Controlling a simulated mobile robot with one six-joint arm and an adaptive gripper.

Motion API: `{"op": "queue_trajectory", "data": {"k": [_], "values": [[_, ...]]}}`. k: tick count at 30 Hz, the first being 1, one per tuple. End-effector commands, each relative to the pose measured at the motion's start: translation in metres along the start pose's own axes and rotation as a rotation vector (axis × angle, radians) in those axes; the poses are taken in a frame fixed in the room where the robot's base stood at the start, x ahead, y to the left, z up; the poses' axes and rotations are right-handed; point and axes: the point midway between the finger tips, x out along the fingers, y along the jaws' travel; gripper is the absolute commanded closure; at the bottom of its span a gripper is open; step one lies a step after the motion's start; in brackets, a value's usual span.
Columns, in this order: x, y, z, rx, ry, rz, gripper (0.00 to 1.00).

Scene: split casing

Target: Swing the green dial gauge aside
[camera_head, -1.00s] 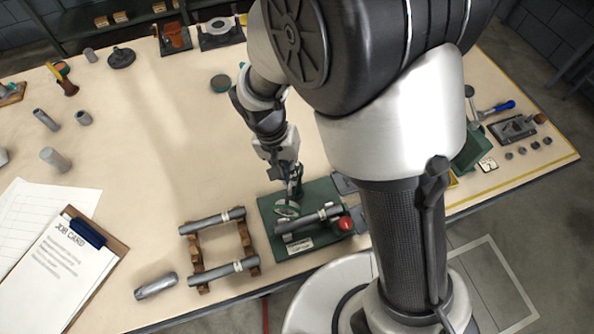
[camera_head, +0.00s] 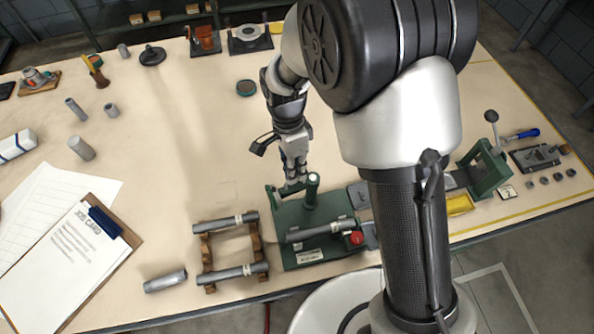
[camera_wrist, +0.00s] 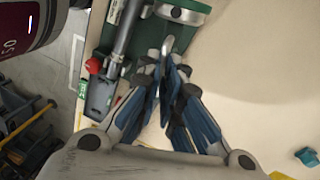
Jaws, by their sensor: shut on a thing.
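The green dial gauge (camera_head: 311,193) stands on a green base plate (camera_head: 291,257), with an upright green post and a short arm pointing left. My gripper (camera_head: 291,188) is at the left end of this arm, above the plate's back edge. In the wrist view my gripper (camera_wrist: 167,68) is shut, its fingers together at a pale rounded end of the gauge (camera_wrist: 167,46). The dial face is not clearly seen. A grey shaft (camera_head: 320,231) lies across supports on the plate, in front of the post and clear of my gripper.
A wooden rack (camera_head: 205,249) with two grey shafts stands left of the plate. A red knob (camera_head: 356,238) is at the shaft's right end. A green press (camera_head: 487,170) stands further right. The table behind and left of my gripper is mostly clear.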

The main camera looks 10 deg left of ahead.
Motion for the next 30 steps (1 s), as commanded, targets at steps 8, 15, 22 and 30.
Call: {"op": "queue_trajectory", "data": {"k": [8, 15, 22, 30], "values": [[0.002, -0.0026, -0.0008, 0.085, -0.017, 0.006, 1.0], [0.0023, -0.0033, -0.0009, 0.104, -0.02, 0.007, 1.0], [0.0025, -0.003, -0.001, 0.103, -0.02, 0.007, 1.0], [0.0016, -0.0033, -0.001, 0.102, -0.02, 0.006, 0.79]]}}
